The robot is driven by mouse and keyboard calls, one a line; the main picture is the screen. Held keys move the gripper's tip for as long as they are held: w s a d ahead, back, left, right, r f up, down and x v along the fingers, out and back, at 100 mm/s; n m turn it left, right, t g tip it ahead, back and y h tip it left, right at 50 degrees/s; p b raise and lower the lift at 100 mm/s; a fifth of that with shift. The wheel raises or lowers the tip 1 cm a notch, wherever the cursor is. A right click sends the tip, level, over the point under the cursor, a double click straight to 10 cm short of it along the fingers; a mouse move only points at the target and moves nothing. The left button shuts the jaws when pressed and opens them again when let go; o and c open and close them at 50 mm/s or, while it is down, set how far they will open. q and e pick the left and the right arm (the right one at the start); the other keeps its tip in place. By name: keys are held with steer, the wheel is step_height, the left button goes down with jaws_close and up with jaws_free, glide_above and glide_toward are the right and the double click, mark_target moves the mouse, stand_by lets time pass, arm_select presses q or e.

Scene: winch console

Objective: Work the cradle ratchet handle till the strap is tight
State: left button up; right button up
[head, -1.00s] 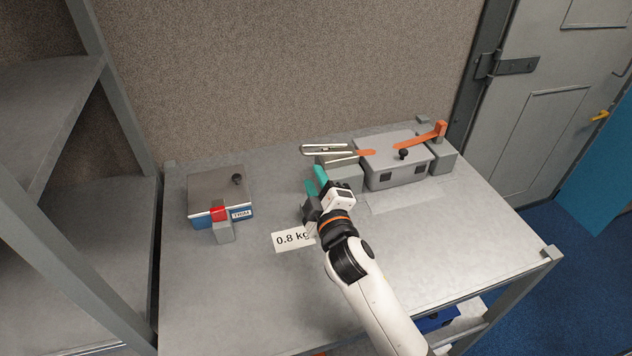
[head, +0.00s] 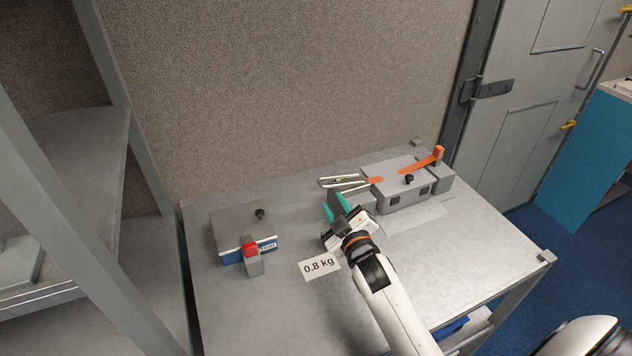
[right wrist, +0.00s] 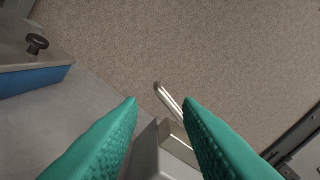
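The silver ratchet handle (head: 338,182) sticks out to the left from the cradle's left block (head: 352,201). An orange strap shows as a short piece (head: 376,180) by the ratchet and a longer piece (head: 420,163) at the right, over a grey box (head: 396,189). I cannot tell how tight it is. My right gripper (head: 333,206) is open and empty, just in front of and below the handle. In the right wrist view the handle (right wrist: 168,98) shows beyond the gap between the teal fingertips (right wrist: 159,103), apparently not touched. My left gripper is out of view.
A blue and grey box (head: 240,232) with a black knob and a red-topped clamp (head: 252,258) stands at the left. A "0.8 kg" label (head: 319,267) lies on the bench in front. A shelf rack (head: 150,165) borders the left. The bench (head: 270,310) front is clear.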

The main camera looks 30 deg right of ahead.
mark_target(323, 187)
steer(key=w, duration=0.4)
steer(key=shift+d+r, duration=0.1)
steer(key=shift+r, duration=0.05)
steer(key=w, duration=0.3)
steer(key=shift+w+d+p, duration=0.1)
steer(key=shift+w+p, duration=0.2)
steer(key=shift+p, duration=0.1)
steer(key=shift+w+d, duration=0.1)
steer(key=shift+w, duration=0.35)
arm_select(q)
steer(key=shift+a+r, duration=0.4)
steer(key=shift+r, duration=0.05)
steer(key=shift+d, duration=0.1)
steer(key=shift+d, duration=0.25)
arm_select(e)
jaws_close()
